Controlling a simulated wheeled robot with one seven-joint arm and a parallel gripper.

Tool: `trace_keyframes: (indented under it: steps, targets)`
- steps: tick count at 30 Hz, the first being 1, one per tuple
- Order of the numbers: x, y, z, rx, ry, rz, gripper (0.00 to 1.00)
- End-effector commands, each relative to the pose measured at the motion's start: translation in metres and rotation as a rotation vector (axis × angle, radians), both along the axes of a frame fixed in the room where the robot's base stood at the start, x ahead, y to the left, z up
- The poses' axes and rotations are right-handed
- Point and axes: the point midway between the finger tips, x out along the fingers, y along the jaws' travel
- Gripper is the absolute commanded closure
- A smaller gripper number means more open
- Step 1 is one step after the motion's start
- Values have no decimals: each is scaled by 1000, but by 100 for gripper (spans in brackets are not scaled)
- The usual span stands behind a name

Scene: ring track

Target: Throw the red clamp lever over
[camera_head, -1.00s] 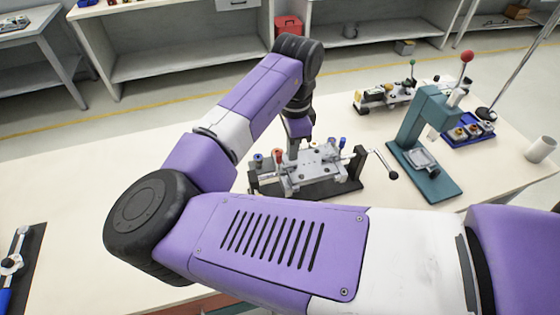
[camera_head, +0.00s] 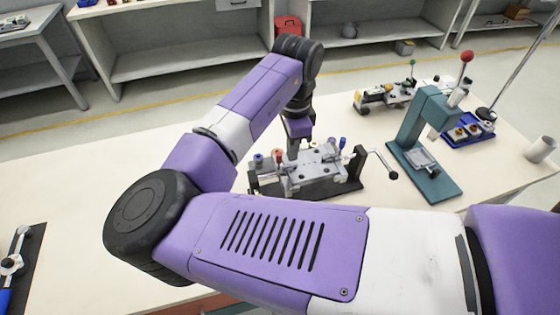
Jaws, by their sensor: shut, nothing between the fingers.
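A grey clamping fixture (camera_head: 312,178) on a dark base stands on the bench in the middle of the view. A small red-topped lever (camera_head: 278,156) is at its back left, beside a blue-topped one (camera_head: 258,161). My gripper (camera_head: 292,155) points down at the fixture, just right of the red top. Its fingers are shut with nothing between them. They are small and partly lost against the grey fixture, so I cannot tell whether they touch the lever.
A teal press (camera_head: 420,130) with a red ball lever (camera_head: 466,56) stands farther right, near a blue tray (camera_head: 458,139) and a white cup (camera_head: 540,149). The bench left of my arm is mostly clear.

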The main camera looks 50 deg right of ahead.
Motion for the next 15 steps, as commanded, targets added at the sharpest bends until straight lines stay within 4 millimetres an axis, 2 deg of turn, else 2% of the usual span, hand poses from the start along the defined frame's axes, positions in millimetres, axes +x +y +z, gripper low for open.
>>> trace_keyframes:
  steps: [15]
  targets:
    - [6, 7, 0, 0, 0, 2, 100]
